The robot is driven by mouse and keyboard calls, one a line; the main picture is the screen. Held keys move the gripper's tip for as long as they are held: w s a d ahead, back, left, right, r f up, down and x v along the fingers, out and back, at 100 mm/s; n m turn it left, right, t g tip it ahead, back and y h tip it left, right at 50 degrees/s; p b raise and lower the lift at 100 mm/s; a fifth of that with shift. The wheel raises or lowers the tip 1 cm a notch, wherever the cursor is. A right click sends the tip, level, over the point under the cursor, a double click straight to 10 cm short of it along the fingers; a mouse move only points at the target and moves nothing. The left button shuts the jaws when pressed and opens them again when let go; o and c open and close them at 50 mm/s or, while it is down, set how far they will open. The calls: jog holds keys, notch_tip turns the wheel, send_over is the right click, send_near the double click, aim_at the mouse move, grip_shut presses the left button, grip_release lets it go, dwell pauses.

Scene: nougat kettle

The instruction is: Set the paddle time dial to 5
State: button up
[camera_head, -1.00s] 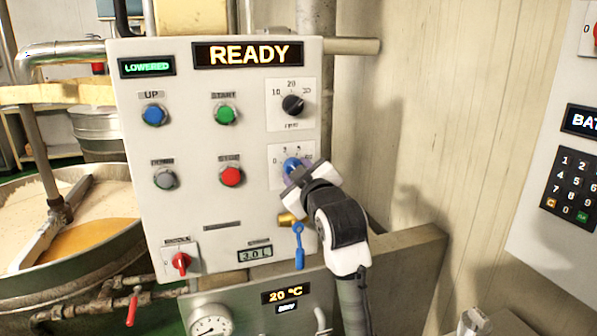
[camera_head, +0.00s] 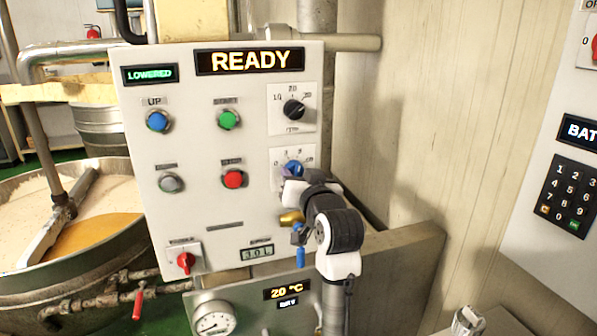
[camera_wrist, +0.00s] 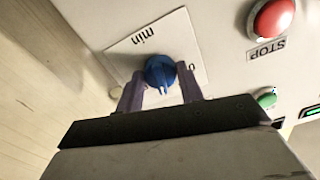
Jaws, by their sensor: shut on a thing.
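The blue paddle time dial (camera_head: 292,168) sits on a white scale plate on the right side of the control panel, below a black dial. It also shows in the wrist view (camera_wrist: 160,73), on its plate marked "min". My gripper (camera_head: 291,179) is at the dial, coming from below right. In the wrist view its two fingers (camera_wrist: 160,82) stand on either side of the knob and are shut on it. The gripper hides the lower part of the plate in the head view. The numbers are too small and partly covered to read the setting surely.
The panel display (camera_head: 250,61) reads READY. A black dial (camera_head: 293,109) sits above, and a red button (camera_head: 234,179) is to the left. A brass fitting (camera_head: 291,217) and blue handle are just below my gripper. A keypad panel (camera_head: 565,190) stands at right.

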jog(key=shift+r+m+p, duration=0.15)
jog(key=shift+m+p, duration=0.15)
jog(key=shift+m, duration=0.5)
jog(key=o, duration=1)
jog(key=b+v, duration=0.4)
jog(key=v, duration=0.9)
jog(key=shift+s+d, duration=0.15)
jog(key=shift+s, duration=0.2)
